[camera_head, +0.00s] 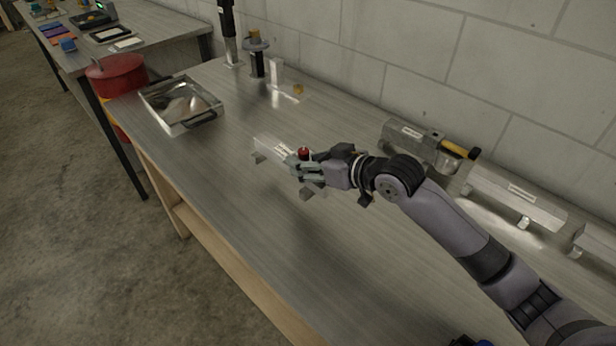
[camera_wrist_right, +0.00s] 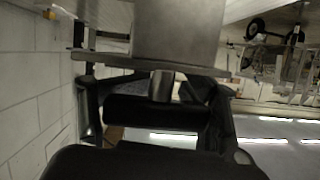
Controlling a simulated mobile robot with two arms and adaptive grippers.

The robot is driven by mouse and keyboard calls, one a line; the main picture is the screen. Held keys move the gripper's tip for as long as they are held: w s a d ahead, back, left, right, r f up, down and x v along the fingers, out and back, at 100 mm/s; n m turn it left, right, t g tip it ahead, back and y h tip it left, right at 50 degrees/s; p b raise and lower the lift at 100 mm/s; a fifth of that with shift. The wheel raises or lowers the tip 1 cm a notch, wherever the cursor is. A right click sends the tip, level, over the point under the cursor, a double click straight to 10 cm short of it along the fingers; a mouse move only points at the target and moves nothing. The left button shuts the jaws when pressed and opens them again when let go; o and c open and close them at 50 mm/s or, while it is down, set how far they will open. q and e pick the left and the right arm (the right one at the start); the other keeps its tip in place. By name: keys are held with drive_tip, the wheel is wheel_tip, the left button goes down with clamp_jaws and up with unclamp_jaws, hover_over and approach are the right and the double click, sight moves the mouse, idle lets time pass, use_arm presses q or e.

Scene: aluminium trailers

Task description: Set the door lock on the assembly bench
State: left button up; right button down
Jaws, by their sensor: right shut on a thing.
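The door lock (camera_head: 272,147) looks like a pale silver metal housing with a small printed label. My right gripper (camera_head: 304,168) is shut on it, and the housing juts out to the left of the fingers. A small red part (camera_head: 304,152) shows at the fingers; I cannot tell if it belongs to the lock. A shadow lies on the assembly bench (camera_head: 225,190) below, and the lock appears held above the top. In the right wrist view a grey metal block (camera_wrist_right: 178,32) fills the space beyond the fingers. My left gripper is not in view.
Similar silver housings (camera_head: 515,197) stand along the wall at the right, one near a yellow-and-black tool (camera_head: 456,150). A metal tray (camera_head: 150,101) sits at the left edge. A red bin (camera_head: 116,75) stands on the floor beside the bench. The front middle of the bench is clear.

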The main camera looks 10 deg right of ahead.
drive_tip(key=shift+f, duration=2.55)
drive_tip(key=shift+f, duration=0.1)
drive_tip(key=shift+c, duration=2.2)
unclamp_jaws()
drive_tip(key=shift+f, duration=0.15)
drive_tip(key=b+v, duration=0.1)
drive_tip(key=v, duration=1.1)
